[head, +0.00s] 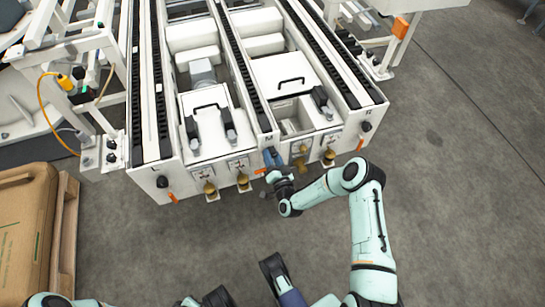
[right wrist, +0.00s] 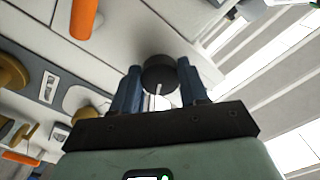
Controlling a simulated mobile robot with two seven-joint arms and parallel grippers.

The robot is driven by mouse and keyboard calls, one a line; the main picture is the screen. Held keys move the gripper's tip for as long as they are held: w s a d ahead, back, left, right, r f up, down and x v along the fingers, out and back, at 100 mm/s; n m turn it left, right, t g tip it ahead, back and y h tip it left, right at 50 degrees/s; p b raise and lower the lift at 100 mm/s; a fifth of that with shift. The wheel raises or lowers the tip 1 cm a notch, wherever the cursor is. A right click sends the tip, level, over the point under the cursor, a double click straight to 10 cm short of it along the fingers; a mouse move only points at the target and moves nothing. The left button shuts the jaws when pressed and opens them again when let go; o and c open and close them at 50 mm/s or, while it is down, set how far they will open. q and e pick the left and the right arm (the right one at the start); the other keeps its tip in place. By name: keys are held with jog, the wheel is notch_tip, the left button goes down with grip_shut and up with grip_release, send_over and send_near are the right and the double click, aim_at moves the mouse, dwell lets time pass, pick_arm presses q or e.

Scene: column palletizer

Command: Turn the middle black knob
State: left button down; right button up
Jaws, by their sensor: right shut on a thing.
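The middle black knob (right wrist: 158,74) sits on the pale front panel, between the two blue fingers of my right gripper (right wrist: 160,90) in the right wrist view. The fingers are shut on its sides. In the head view my right gripper (head: 272,157) is at the front end of the middle rail marked M, and it hides the knob there. A left black knob (head: 162,182) and a right black knob (head: 366,126) show on the other rail ends, untouched. Dark parts at the bottom of the head view seem to belong to my left arm; its jaw state is unclear.
An orange lever (right wrist: 83,18) is on the panel near the middle knob. Yellow-brown fittings (head: 242,181) stick out along the machine's front. A brown box (head: 25,230) on a pallet stands at the lower left. The grey floor (head: 450,200) on the right is clear.

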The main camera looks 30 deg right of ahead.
pick_arm(q)
jog(key=shift+s+f, duration=0.15)
pick_arm(e)
jog(key=shift+m, duration=3.6)
jog(key=shift+a, duration=0.1)
jog(key=o, duration=1.1)
jog(key=shift+c, duration=0.2)
pick_arm(q)
jog(key=shift+t, duration=0.3)
jog(key=r+p, duration=0.1)
jog(key=d+r+p, duration=0.1)
jog(key=r, duration=0.1)
jog(key=w+r+p, duration=0.1)
jog(key=r, duration=0.1)
jog(key=shift+d, duration=0.4)
pick_arm(e)
jog(key=v, duration=1.3)
jog(key=shift+s, duration=0.25)
